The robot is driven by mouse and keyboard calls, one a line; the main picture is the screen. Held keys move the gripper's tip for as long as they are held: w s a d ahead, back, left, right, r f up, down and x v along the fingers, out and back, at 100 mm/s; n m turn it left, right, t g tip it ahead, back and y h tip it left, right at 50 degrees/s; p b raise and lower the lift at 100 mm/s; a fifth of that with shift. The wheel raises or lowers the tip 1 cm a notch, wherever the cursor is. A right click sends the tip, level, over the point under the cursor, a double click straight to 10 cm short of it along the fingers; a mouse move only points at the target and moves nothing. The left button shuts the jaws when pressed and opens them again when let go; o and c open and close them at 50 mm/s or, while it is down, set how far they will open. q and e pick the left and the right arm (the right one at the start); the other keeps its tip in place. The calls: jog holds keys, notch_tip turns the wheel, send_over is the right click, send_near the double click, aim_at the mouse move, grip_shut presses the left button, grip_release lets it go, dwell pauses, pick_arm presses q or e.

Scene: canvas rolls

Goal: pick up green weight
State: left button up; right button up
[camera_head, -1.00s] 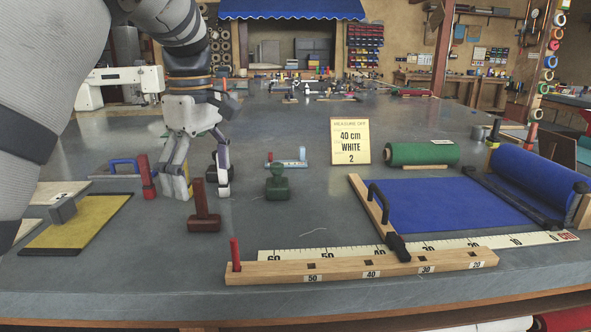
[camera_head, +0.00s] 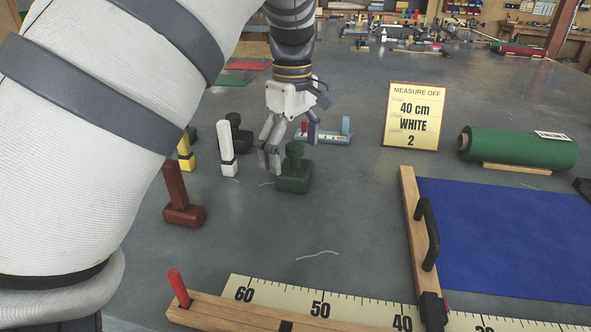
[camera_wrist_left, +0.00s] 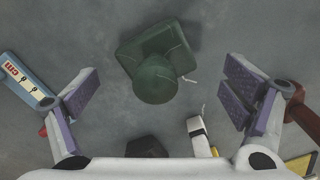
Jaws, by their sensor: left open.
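The green weight (camera_head: 293,176), a dark block with a round knob, stands upright on the grey table. My left gripper (camera_head: 289,148) is open just behind and above it in the head view. In the left wrist view the weight (camera_wrist_left: 155,72) lies ahead of the open left gripper (camera_wrist_left: 160,96), with its knob near the level between the two purple finger pads. Clear space shows on both sides of it, and nothing is held. My right gripper is not in view.
A dark red weight (camera_head: 184,212), a white upright marker (camera_head: 227,152), a yellow one (camera_head: 186,152) and a black weight (camera_head: 238,140) stand left. A light-blue tool (camera_head: 338,137) lies behind. The sign (camera_head: 414,117), green roll (camera_head: 518,147) and blue sheet (camera_head: 505,235) are right. Bare table lies in front.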

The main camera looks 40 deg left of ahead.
aim_at(293, 167)
pick_arm(q)
notch_tip(293, 167, down, 4)
jog(key=shift+w+r, duration=0.1)
jog(key=shift+r, duration=0.05)
jog(key=c, duration=1.2)
jog(key=shift+r, duration=0.1)
